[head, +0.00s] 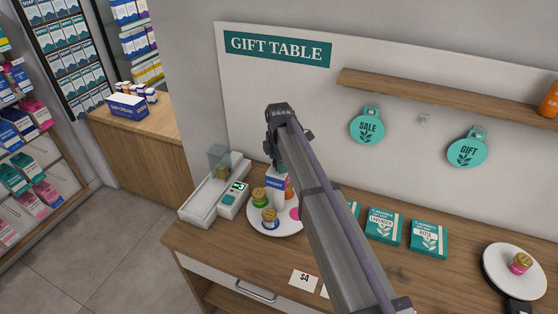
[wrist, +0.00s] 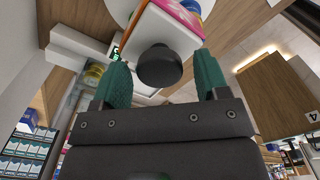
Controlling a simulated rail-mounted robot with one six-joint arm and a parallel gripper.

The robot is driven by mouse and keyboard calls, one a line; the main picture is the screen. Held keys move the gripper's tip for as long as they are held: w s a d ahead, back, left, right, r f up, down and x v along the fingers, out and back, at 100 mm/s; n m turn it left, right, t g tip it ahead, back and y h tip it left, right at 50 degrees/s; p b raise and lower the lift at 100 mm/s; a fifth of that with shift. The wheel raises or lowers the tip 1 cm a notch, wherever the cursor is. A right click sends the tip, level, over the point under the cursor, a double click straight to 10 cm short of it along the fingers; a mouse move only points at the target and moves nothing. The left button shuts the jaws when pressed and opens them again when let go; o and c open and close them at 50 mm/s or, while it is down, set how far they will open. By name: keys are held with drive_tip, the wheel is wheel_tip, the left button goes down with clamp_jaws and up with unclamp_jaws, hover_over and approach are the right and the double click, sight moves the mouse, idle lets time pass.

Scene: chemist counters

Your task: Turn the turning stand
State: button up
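The turning stand appears to be the round white plate (head: 262,226) on the gift table, left of its middle. Two small jars with tan lids (head: 268,214) stand on it, with a white and blue box (head: 275,184) behind them. My arm crosses in front and hides its right part. The white plate edge (wrist: 118,8) shows at the top of the wrist view. My gripper (wrist: 160,78) is open, its green fingers apart on either side of a black round cap (wrist: 160,66). The cap is on a white item with a pink face (wrist: 178,14). I cannot tell contact.
A white scale-like device (head: 230,197) stands left of the plate. A price card (head: 304,281) is at the front edge.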

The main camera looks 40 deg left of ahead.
drive_tip(key=shift+o, duration=0.2)
wheel_tip(320, 180, up, 11)
drive_tip(key=p, duration=1.1)
drive_tip(key=shift+f, duration=0.1)
